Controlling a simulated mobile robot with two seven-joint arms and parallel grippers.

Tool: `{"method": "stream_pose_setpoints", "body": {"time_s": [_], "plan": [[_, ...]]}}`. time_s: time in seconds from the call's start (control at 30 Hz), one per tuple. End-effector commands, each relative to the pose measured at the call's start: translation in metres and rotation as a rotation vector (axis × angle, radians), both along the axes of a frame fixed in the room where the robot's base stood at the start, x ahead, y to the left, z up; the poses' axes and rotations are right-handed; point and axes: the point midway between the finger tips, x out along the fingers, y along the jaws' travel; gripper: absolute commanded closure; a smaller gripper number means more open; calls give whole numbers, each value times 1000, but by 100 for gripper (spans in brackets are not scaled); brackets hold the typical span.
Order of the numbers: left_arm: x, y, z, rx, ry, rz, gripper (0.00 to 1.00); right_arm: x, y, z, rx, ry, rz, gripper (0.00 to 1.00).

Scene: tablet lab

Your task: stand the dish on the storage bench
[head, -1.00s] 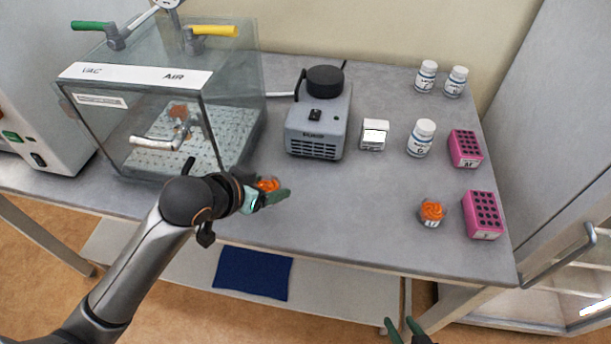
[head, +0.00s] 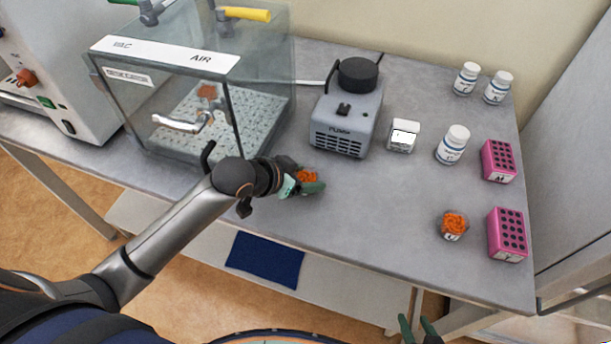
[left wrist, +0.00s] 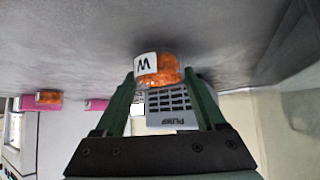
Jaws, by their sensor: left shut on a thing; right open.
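A small dish with orange contents (head: 307,175) is between the fingers of my left gripper (head: 303,184), over the front part of the grey bench top (head: 360,215). In the left wrist view the dish (left wrist: 164,70) sits between the green fingertips (left wrist: 158,82), with a white label whose letter reads as W or an inverted M. The gripper is shut on it. I cannot tell whether the dish touches the bench top. A second orange dish (head: 454,224) stands at the right of the bench. My right gripper (head: 420,328) is open and empty, below the bench's front edge.
A clear vacuum chamber (head: 165,60) stands at left, a grey pump (head: 345,120) behind my left gripper. A white box (head: 403,136), several white bottles (head: 453,144) and two pink racks (head: 507,234) stand at right. A blue mat (head: 265,260) lies on the lower shelf.

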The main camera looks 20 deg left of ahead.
Motion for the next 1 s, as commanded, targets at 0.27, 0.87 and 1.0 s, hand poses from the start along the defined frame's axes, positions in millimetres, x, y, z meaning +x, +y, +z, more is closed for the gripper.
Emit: {"method": "stream_pose_setpoints", "body": {"time_s": [0.27, 0.87, 1.0], "plan": [[0, 0, -5, -1, -3, -1, 85, 0, 0, 1, 0, 0, 0, 52], [0, 0, -7, 1, -2, 0, 0, 1, 0, 1, 0, -1, -1, 52], [-2, 1, -3, 0, -2, 0, 0, 1, 0, 0, 0, -2, -1, 52]]}}
